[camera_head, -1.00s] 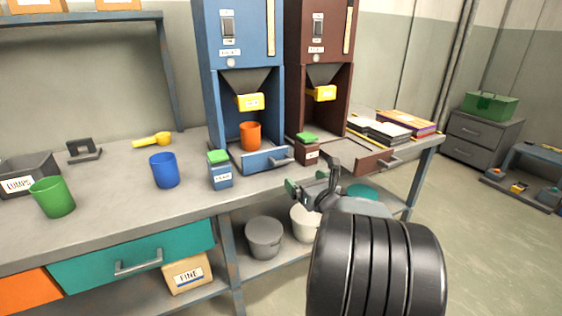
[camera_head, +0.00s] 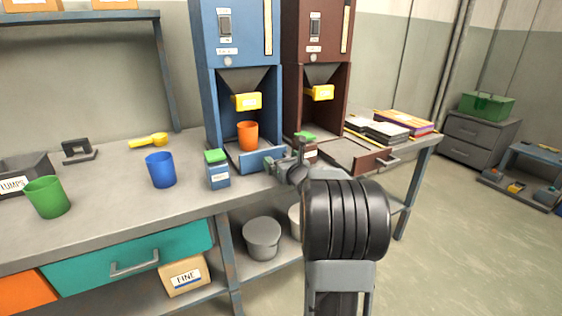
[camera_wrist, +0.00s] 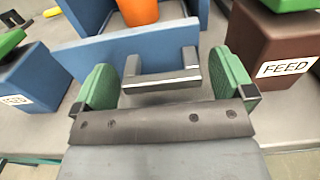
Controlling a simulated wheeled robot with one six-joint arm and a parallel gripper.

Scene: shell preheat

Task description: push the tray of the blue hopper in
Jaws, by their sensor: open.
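The blue hopper (camera_head: 233,38) stands on the bench, with its blue tray (camera_head: 248,157) pulled out below the yellow spout (camera_head: 247,101). An orange cup (camera_head: 248,135) stands upright on the tray. The tray's grey bar handle (camera_wrist: 162,80) shows in the wrist view on the blue tray front (camera_wrist: 95,54). My gripper (camera_head: 279,164) is at the tray front. In the wrist view my gripper (camera_wrist: 165,84) is open, its green fingers on either side of the handle. I cannot tell whether they touch it. The handle is hidden behind my gripper in the head view.
A blue box with a green lid (camera_head: 217,169) stands left of the tray. A brown box labelled FEED (camera_wrist: 272,45) stands close on the right. The brown hopper (camera_head: 317,40) has its tray (camera_head: 368,160) out. A blue cup (camera_head: 161,170) stands further left.

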